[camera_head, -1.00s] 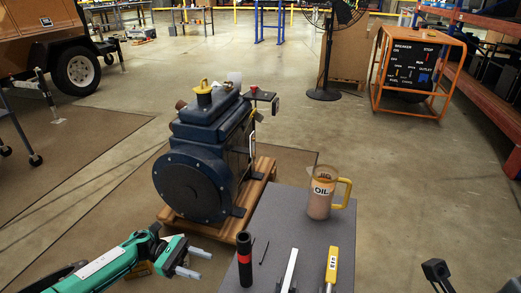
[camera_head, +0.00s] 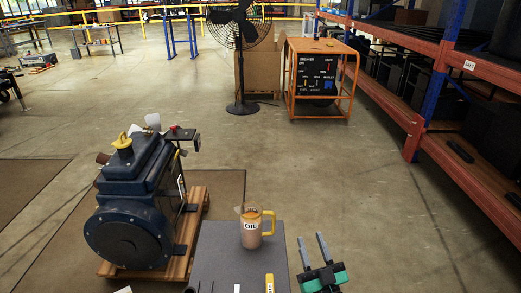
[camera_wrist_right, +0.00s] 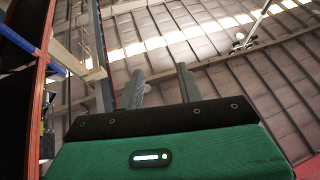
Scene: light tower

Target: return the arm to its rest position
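My right gripper (camera_head: 310,237) is at the lower right of the head view, just right of the grey table (camera_head: 225,258). Its two fingers stand apart and point up and away, with nothing between them. In the right wrist view the same open fingers (camera_wrist_right: 160,70) show against the ceiling, empty. My left gripper is not in the head view now.
An oil jug (camera_head: 251,232) with a yellow handle stands on the table, with a yellow tool (camera_head: 269,284) nearer. A blue engine (camera_head: 130,218) on a wooden pallet is left. Orange shelving (camera_head: 440,150) runs along the right. Floor between is clear.

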